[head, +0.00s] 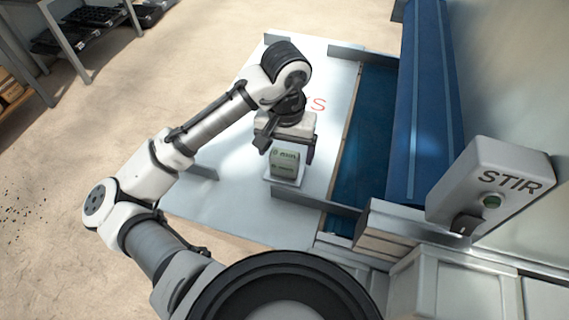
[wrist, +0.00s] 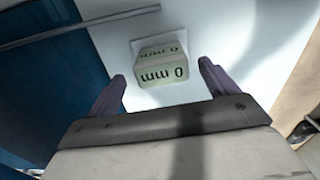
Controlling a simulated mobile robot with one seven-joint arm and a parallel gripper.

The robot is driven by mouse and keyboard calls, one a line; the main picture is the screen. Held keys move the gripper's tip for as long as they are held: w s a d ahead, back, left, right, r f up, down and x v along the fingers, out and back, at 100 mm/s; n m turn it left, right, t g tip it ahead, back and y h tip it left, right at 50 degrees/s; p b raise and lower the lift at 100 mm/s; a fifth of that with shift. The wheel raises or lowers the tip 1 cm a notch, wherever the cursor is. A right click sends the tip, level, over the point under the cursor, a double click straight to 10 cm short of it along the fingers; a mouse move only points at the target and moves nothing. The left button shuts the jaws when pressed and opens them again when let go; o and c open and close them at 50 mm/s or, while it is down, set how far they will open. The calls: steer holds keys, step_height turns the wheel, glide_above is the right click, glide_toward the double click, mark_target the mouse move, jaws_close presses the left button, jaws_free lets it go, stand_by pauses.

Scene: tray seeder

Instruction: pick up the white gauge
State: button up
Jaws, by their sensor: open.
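The white gauge (head: 284,164) is a small pale, slightly greenish block with dark lettering on a thin white square base. It sits on the light table panel, and in the wrist view the gauge (wrist: 162,73) reads "0 mm" upside down. My gripper (head: 288,154) is over it from behind in the head view. In the wrist view my gripper (wrist: 162,72) is open, with one purple-grey finger to each side of the gauge and a gap between. The frames do not clearly show how high the fingertips are above the panel.
Low metal fins stand on the white panel (head: 225,205). A blue belt or bed (head: 352,150) and a blue sloped cover (head: 420,110) lie to the right. A grey box marked STIR (head: 480,185) stands at the far right. Open floor (head: 60,160) is on the left.

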mark_target(285, 165)
steer(key=shift+a+f, duration=0.1)
steer(key=shift+f, duration=2.65)
steer(key=shift+c, duration=0.2)
steer(key=c, duration=1.1)
steer(key=shift+r, duration=0.1)
